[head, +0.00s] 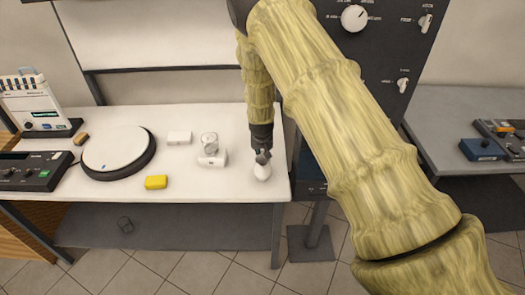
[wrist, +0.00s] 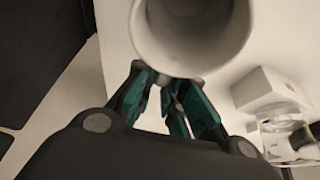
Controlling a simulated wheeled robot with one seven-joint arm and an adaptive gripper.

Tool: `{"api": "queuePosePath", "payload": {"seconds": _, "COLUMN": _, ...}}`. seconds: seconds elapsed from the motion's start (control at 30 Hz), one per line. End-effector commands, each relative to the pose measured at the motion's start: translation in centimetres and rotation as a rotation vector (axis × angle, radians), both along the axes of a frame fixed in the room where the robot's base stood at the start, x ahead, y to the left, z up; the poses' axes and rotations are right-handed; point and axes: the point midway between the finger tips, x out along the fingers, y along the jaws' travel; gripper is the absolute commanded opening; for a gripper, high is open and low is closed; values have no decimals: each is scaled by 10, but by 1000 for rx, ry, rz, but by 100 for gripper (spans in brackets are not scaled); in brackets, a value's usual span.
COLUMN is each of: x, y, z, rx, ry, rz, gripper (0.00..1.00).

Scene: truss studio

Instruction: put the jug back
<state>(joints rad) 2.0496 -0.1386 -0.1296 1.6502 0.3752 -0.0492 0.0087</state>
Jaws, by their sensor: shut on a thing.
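The white jug (head: 262,173) is at the right end of the white table, just below my gripper (head: 262,157). In the wrist view, the jug (wrist: 190,62) shows as a round, open white vessel, cut off by the top edge of the picture. The teal-padded fingers of my gripper (wrist: 174,90) are closed together at its near side, on a small part that looks like its handle. The fingers hide most of that part. I cannot tell whether the jug's base touches the table.
Left of the jug, a glass vessel (head: 209,141) stands by a small white block (head: 213,160). A yellow block (head: 156,182), another white block (head: 179,138) and a round white-topped device (head: 118,149) are farther left. A dark panel (head: 362,65) stands behind my arm.

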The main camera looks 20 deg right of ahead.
Motion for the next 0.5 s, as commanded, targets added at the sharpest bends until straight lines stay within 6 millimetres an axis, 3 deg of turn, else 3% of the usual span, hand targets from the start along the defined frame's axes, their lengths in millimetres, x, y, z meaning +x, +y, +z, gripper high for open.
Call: {"api": "queuePosePath", "payload": {"seconds": 0.5, "x": 0, "y": 0, "z": -11, "rx": 0, "ry": -1, "rz": 0, "gripper": 0}}
